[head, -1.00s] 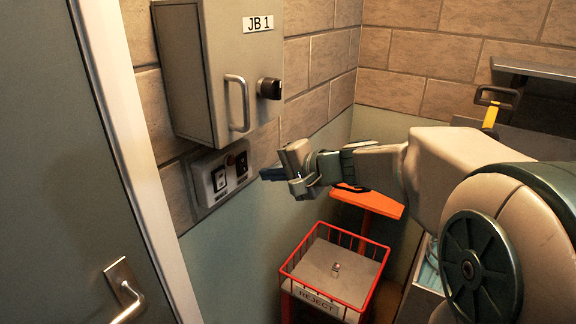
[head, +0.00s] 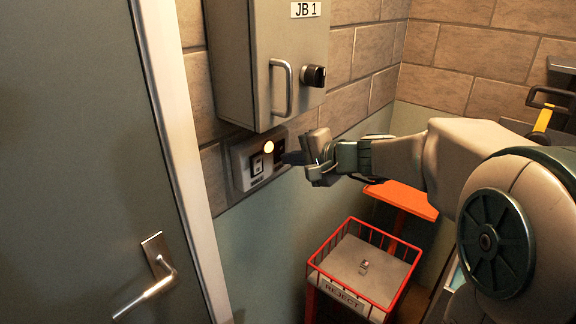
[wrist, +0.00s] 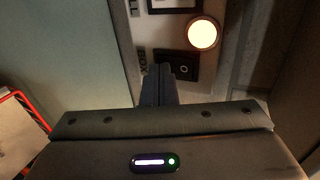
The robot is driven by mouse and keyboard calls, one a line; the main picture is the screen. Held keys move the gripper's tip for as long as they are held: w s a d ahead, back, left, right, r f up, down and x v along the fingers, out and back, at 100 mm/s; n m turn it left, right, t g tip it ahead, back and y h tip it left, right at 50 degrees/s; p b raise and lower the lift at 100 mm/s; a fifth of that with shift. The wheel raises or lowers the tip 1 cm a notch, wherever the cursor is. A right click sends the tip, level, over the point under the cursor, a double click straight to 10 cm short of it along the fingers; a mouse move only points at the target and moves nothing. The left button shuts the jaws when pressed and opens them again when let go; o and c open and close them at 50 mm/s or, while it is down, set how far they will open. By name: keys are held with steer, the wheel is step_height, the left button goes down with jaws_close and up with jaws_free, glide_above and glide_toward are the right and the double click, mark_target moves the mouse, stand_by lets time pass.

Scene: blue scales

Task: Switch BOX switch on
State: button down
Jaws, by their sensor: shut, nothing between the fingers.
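The switch panel (head: 236,165) is on the wall under the grey box marked JB 1. It carries two dark-framed switches and a round lamp (head: 268,147), which glows bright; the lit lamp also shows in the wrist view (wrist: 202,33). In the wrist view the BOX label (wrist: 142,63) stands beside the BOX switch (wrist: 184,70). My gripper (head: 288,158) is shut and empty, its fingertips (wrist: 158,72) at the BOX switch and covering part of it. I cannot tell whether they touch it. The other switch (head: 257,165) is uncovered, to the left in the head view.
The JB 1 box (head: 238,70) with its handle (head: 288,88) and black knob (head: 313,76) juts out just above the panel. A grey door (head: 80,130) is at the left. A red wire REJECT basket (head: 340,287) and an orange surface (head: 402,199) are below my arm.

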steer(key=shift+p, duration=0.5)
steer(key=shift+r, duration=0.15)
steer(key=shift+r+p, duration=0.3)
steer(key=shift+r, duration=0.4)
steer(key=shift+s+d, duration=0.1)
steer(key=shift+d, duration=0.1)
steer(key=b+v, duration=0.2)
steer(key=v, duration=1.1)
steer(key=shift+s+d+f, duration=0.15)
steer(key=shift+s+d, duration=0.05)
steer(key=shift+d, duration=0.05)
